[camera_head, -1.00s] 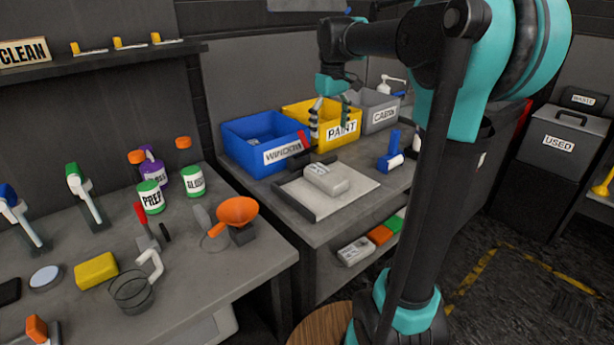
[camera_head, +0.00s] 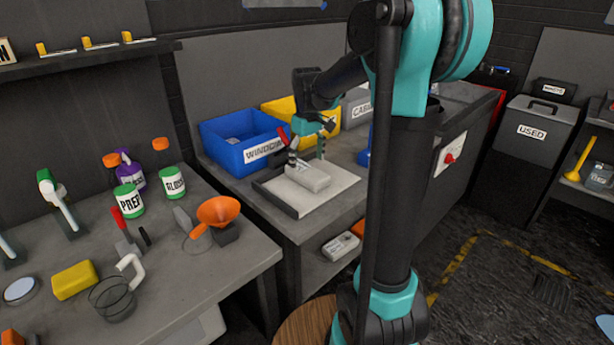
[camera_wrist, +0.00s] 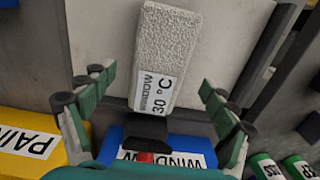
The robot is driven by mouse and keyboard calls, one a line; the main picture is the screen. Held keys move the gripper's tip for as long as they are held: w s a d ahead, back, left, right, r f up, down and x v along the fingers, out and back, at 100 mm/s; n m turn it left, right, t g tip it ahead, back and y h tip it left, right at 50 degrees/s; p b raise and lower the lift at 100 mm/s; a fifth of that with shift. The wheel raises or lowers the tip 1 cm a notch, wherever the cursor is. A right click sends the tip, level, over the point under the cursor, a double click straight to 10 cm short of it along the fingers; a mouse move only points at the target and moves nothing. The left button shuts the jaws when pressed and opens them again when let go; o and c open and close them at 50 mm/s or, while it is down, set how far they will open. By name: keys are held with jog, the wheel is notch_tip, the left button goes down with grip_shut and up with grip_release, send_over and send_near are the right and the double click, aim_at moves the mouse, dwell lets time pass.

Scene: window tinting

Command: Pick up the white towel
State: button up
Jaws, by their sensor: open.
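The white towel (camera_head: 308,178) is a folded pale block with a label, lying on a light pad in a dark-edged tray (camera_head: 335,190) on the bench. In the wrist view the towel (camera_wrist: 165,50) has a rough white face and a label reading "WINDOW 30 °C". My gripper (camera_head: 306,158) is open just above the towel. In the wrist view its fingers (camera_wrist: 158,80) stand on either side of the towel, apart from it. A red-handled tool with a dark head (camera_wrist: 150,128) shows at the towel's near end in the wrist view.
A blue WINDOW bin (camera_head: 232,150) and a yellow bin (camera_head: 285,108) stand behind the tray; a grey bin (camera_head: 355,104) is to their right.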

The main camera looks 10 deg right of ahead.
aim_at(307, 170)
notch_tip(307, 170, down, 4)
jog(key=shift+f, duration=0.1)
jog(key=c, duration=1.4)
jog(key=shift+o, duration=0.2)
